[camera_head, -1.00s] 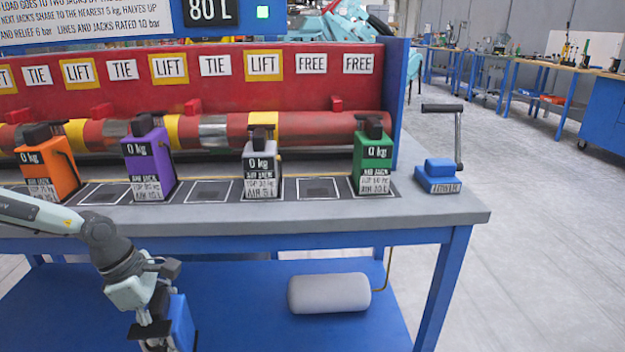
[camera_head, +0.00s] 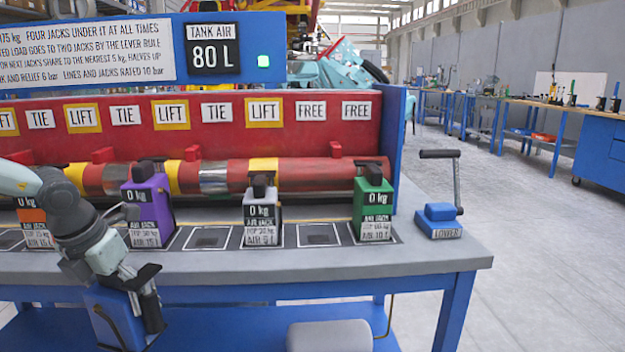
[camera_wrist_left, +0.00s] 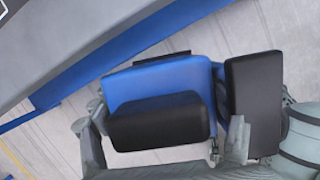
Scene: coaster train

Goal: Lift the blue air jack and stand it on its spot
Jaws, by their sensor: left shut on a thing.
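The blue air jack (camera_head: 112,318) is in my left gripper (camera_head: 138,285), low in front of the bench's front edge in the head view. In the left wrist view the blue jack (camera_wrist_left: 165,83) fills the middle, with a black block (camera_wrist_left: 160,122) on it and a dark finger pad (camera_wrist_left: 253,100) beside it. On the bench stand an orange jack (camera_head: 36,232), a purple jack (camera_head: 148,212), a white jack (camera_head: 261,217) and a green jack (camera_head: 373,210). Empty framed spots (camera_head: 208,238) and (camera_head: 318,234) lie between them. My right gripper is not in view.
The grey bench top (camera_head: 300,262) ends in a front edge just above the held jack. A red-and-yellow shaft (camera_head: 300,172) runs behind the jacks. A blue crank unit marked LOWER (camera_head: 438,222) stands at the right. A grey tank (camera_head: 330,337) lies on the lower shelf.

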